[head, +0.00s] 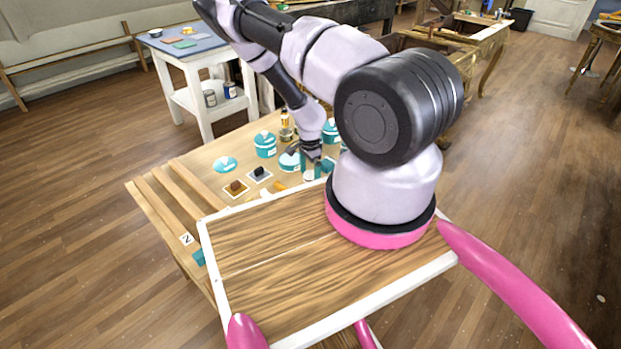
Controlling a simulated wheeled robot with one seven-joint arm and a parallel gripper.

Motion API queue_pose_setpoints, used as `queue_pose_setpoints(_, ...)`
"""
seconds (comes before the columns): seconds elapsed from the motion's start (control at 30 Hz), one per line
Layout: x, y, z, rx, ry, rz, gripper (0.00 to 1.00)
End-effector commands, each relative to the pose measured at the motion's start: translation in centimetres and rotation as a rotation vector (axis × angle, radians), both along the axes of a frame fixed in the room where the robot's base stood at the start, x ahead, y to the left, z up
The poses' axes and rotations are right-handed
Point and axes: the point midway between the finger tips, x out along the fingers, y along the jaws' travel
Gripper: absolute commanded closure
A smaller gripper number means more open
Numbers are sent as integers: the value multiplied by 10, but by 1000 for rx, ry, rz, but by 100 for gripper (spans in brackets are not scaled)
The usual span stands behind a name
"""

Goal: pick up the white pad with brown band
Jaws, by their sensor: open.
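A small white square with a brown patch across it (236,188), which looks like the white pad with brown band, lies on the wooden table (215,156). It is small in the picture, so I cannot tell whether the brown part is a band or a separate piece on top. My gripper (312,170) is open, to the right of the pad and apart from it, among teal containers. Its fingertips are small and partly lost against the things around them; I see nothing held.
A similar white square with a dark grey piece (259,174) lies beside the pad. Teal tubs (265,145) and a teal-and-white disc (225,164) stand or lie behind. A white side table (185,65) stands further back. The table's left part has bare slats.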

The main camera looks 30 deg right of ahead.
Motion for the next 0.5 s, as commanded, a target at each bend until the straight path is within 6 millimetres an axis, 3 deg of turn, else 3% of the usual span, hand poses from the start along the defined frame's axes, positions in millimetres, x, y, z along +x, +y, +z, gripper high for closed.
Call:
queue_pose_setpoints(0.27,0,0,-5,1,0,0,0)
queue_pose_setpoints(0.37,0,0,-5,0,0,0,31)
queue_pose_setpoints(0.5,0,0,-5,0,0,0,84)
